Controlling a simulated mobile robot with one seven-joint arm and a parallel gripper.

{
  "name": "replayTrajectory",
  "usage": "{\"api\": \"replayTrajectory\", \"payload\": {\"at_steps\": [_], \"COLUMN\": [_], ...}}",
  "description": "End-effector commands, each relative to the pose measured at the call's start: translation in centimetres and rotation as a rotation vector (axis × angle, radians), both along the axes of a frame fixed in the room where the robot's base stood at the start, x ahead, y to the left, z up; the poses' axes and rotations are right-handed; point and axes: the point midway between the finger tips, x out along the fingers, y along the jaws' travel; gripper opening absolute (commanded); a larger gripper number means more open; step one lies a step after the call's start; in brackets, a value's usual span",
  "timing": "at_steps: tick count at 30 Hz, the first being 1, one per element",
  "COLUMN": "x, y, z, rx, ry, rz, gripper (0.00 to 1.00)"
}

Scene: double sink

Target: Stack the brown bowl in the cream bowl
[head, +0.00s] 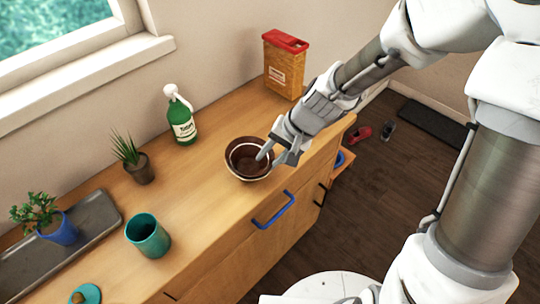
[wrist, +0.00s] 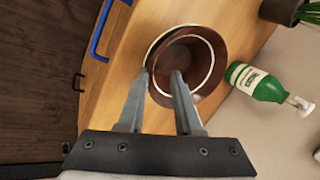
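The brown bowl (head: 247,152) sits inside the cream bowl (head: 243,176) on the wooden counter. The brown bowl has a pale ring around its inside and also shows in the wrist view (wrist: 196,62). A sliver of the cream bowl shows beyond its left edge there. My gripper (head: 272,157) is at the bowls' right side in the head view. Its fingers (wrist: 160,74) are apart, one over the inside of the brown bowl and one by the outer edge. The rim lies between them, and I see no firm grip on it. Most of the cream bowl is hidden.
A green spray bottle (head: 181,120), a small potted plant (head: 139,167) and a teal cup (head: 148,236) stand left of the bowls. A red-topped box (head: 284,66) stands behind. A blue drawer handle (head: 273,211) sticks out at the counter's front. Counter around the bowls is clear.

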Motion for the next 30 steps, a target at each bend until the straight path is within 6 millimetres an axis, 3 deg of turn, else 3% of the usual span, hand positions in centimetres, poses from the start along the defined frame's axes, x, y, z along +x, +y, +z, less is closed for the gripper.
{"api": "replayTrajectory", "payload": {"at_steps": [10,21,30], "x": [0.0,-0.8,-1.3], "y": [-0.3,-3.4,-5.0], "z": [1.3,7.8,11.1], "rx": [-0.001,-0.002,0.0], "ry": [-0.003,-0.005,-0.002], "rz": [-0.001,-0.003,-0.001], "gripper": [0.34,0.34,0.34]}}
